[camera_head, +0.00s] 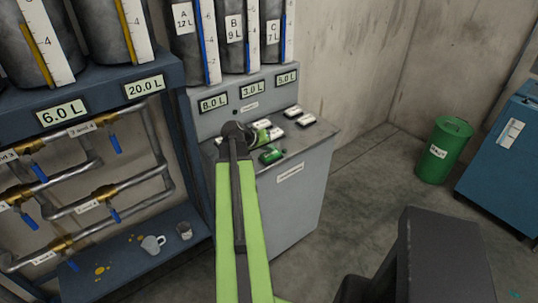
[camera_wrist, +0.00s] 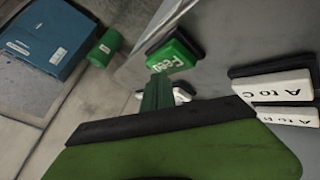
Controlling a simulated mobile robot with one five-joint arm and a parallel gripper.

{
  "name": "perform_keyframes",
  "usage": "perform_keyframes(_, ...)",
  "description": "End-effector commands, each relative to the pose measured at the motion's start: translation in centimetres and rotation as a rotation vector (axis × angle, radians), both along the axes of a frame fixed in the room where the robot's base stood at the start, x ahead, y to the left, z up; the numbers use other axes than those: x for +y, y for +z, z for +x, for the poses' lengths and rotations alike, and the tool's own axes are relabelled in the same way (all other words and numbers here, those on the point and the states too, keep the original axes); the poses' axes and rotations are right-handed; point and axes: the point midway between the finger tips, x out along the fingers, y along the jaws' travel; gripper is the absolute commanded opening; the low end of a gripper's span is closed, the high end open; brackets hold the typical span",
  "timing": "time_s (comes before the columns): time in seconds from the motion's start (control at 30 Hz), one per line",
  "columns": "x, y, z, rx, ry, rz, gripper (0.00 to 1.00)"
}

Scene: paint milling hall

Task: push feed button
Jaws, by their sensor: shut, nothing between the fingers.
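The feed button (camera_wrist: 172,53) is a green block with the word Feed on its top, on the sloped top of a grey console. In the head view the green button (camera_head: 271,156) sits near the front edge of the console top. My gripper (camera_wrist: 159,82) is shut and empty, its narrow green fingers pointing toward the Feed button, with the tips close to its near edge. I cannot tell whether they touch. In the head view my gripper (camera_head: 263,138) is over the console top, just behind the green button, partly hidden by my arm.
White buttons labelled A to C (camera_wrist: 280,86) and A to B (camera_wrist: 290,117) stand to the right in the wrist view. The grey console (camera_head: 285,205) carries cylinders A, B and C. A green bin (camera_head: 445,150) and blue cabinet (camera_head: 505,150) stand right; floor between is clear.

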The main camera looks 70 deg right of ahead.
Motion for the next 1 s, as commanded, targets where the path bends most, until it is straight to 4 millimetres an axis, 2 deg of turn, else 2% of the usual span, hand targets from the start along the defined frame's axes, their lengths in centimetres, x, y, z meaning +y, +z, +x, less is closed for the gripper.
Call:
perform_keyframes(0.23,0.0,-0.1,0.0,0.000,0.000,0.000,0.00)
perform_keyframes(0.43,0.0,-1.0,-0.2,0.000,0.000,0.000,0.00)
perform_keyframes(1.0,0.0,-1.2,-0.2,0.000,0.000,0.000,0.00)
